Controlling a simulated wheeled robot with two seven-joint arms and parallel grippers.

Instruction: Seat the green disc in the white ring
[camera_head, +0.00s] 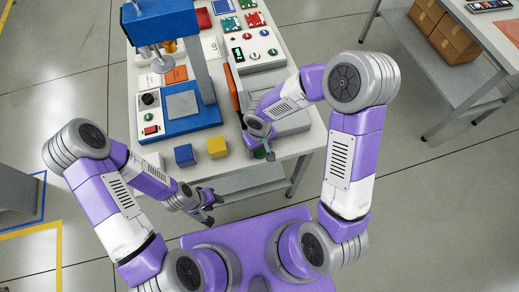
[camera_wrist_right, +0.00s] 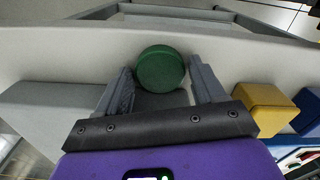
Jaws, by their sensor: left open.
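The green disc (camera_wrist_right: 160,69) sits between the fingertips of my right gripper (camera_wrist_right: 161,78) in the right wrist view. My left gripper (camera_head: 211,208) is open and empty, in front of the table and apart from the disc. I cannot make out the white ring in either view.
A yellow cube (camera_head: 217,147) and a blue cube (camera_head: 184,155) stand near the table's front edge, left of my right gripper. A blue press stand (camera_head: 190,125) with a grey plate (camera_head: 182,105) is behind them. A control box (camera_head: 255,50) and coloured parts fill the back.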

